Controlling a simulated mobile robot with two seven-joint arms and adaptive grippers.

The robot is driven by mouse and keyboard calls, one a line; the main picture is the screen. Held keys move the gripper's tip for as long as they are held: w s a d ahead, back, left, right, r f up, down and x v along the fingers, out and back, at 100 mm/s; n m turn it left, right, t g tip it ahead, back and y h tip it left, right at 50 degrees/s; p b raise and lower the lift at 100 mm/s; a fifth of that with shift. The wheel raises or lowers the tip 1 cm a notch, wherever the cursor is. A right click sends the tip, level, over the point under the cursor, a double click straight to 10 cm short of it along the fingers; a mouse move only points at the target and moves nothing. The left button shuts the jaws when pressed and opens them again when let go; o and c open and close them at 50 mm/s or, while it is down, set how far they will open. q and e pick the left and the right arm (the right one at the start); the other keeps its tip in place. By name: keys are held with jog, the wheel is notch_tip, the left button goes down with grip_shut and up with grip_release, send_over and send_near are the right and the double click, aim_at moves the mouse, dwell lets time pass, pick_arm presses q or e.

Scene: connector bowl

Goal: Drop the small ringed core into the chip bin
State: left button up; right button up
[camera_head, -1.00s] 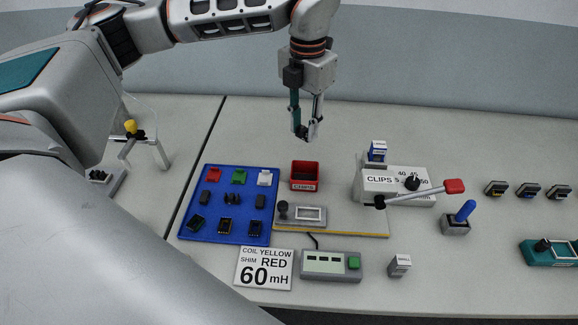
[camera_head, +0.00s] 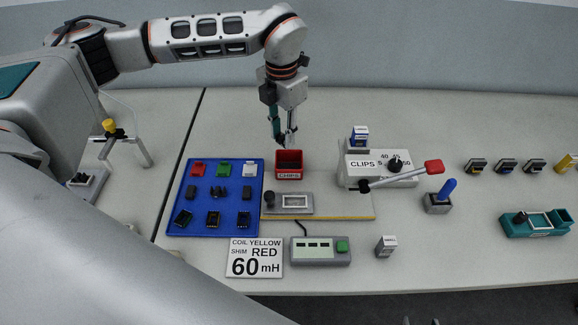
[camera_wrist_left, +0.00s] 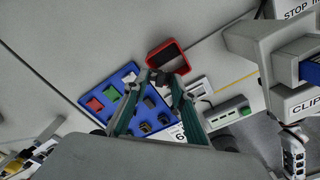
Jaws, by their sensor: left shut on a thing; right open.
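The chip bin (camera_head: 289,172) is a small open red box with a CHIPS label, behind the blue tray's right edge. My left gripper (camera_head: 284,141) points down just above the bin's back rim. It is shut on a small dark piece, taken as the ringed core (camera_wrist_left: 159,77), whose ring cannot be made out. In the left wrist view the fingertips (camera_wrist_left: 163,77) are beside the bin's rim (camera_wrist_left: 152,67), and the dark piece is between them. My right gripper is not in view.
The blue tray (camera_head: 175,205) holds red, green, white and dark parts. A grey fixture (camera_head: 290,202) stands in front of the bin. The CLIPS box (camera_head: 378,170) with its red-tipped lever is to the right. A grey display unit (camera_head: 320,251) stands in front.

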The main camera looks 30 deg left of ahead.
pick_arm(q)
jog(key=o, duration=1.2)
jog(key=shift+c, duration=0.2)
notch_tip(320, 180, up, 12)
